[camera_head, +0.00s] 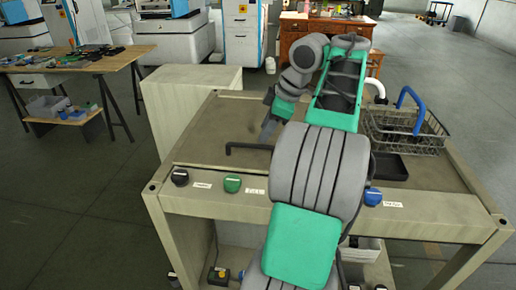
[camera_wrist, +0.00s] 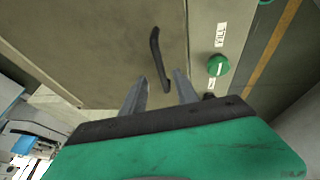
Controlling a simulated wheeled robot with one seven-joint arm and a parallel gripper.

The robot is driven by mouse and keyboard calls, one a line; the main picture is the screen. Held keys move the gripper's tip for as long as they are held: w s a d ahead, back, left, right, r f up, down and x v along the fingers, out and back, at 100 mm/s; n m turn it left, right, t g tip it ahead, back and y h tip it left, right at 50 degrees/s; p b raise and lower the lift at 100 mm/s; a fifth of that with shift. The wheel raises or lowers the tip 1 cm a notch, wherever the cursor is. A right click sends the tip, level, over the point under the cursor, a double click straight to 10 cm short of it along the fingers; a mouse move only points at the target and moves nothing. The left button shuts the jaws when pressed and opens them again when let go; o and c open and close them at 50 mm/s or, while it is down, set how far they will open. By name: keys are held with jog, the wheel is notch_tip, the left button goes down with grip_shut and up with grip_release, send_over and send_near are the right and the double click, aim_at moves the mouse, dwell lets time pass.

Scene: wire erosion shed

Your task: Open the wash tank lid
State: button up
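The wash tank lid (camera_head: 215,128) is a flat grey-beige panel lying level in the bench top, and it looks closed. Its dark bar handle (camera_head: 248,147) is near the front edge. In the wrist view the lid (camera_wrist: 100,45) fills the upper left, and the handle (camera_wrist: 156,50) runs down towards my fingers. My gripper (camera_wrist: 162,77) is open, with the handle's lower end showing between its two fingers; I cannot tell the depth gap. In the head view my gripper (camera_head: 267,132) is above the lid by the handle, partly hidden by my arm.
Black, green (camera_head: 232,184) and blue (camera_head: 373,197) knobs line the front panel. A wire basket (camera_head: 405,133) with a blue handle and a black tray (camera_head: 390,167) sit to the right. A pale cabinet (camera_head: 185,95) stands behind left. A cluttered wooden table (camera_head: 75,62) is further left.

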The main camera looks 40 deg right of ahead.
aim_at(256, 146)
jog(key=b+x, duration=0.3)
jog(key=x, duration=0.3)
jog(key=shift+a, duration=0.1)
jog(key=shift+c, duration=0.6)
grip_shut()
jog(key=shift+a, duration=0.1)
dwell(0.5)
